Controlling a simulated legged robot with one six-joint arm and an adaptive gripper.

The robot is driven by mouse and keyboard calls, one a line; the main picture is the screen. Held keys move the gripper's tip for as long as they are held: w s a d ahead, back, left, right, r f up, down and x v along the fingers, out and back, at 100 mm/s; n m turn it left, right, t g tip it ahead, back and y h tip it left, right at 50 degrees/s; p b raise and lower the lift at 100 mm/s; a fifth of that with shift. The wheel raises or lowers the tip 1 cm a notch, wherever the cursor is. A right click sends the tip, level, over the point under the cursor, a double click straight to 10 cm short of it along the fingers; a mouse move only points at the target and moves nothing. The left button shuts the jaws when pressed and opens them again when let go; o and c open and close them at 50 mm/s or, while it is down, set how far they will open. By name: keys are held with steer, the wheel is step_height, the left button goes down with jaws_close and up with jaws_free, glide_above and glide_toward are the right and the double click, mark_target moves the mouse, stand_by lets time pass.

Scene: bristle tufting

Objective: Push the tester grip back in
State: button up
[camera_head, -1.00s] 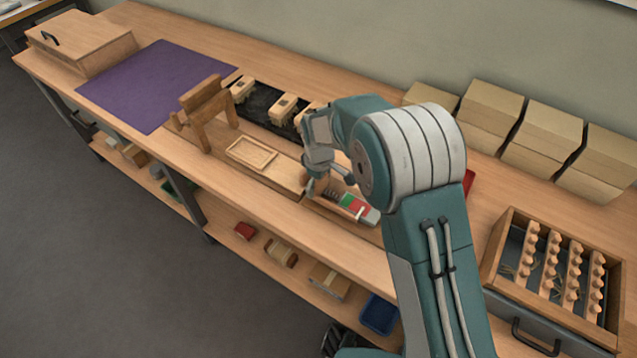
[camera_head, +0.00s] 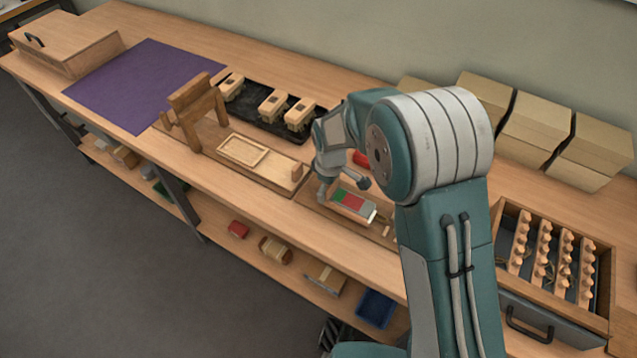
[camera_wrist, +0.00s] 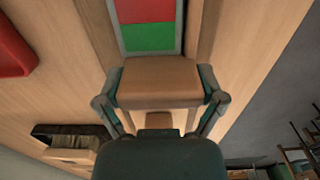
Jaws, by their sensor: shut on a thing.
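The tester lies on the bench front, with a red and green gauge strip (camera_head: 349,202) in a pale frame on a wooden base. The strip also shows at the top of the wrist view (camera_wrist: 148,25), green end nearest me. The tester grip is a wooden block (camera_wrist: 158,78) right beside the green end. My gripper (camera_wrist: 160,86) is shut on this block, one finger on each side. In the head view my gripper (camera_head: 324,188) is at the tester's left end, where my arm and fingers hide the grip.
A wooden stand (camera_head: 194,105) and shallow tray (camera_head: 243,151) are to the left. Behind is a black mat (camera_head: 252,111) with wooden blocks. A red object (camera_head: 361,158) lies behind the tester. A drawer of pegs (camera_head: 508,305) is at right. The purple mat (camera_head: 135,85) is bare.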

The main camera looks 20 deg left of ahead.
steer(key=o, duration=1)
steer(key=shift+d, duration=0.15)
step_height(320, 180, up, 12)
steer(key=shift+w+f, duration=0.1)
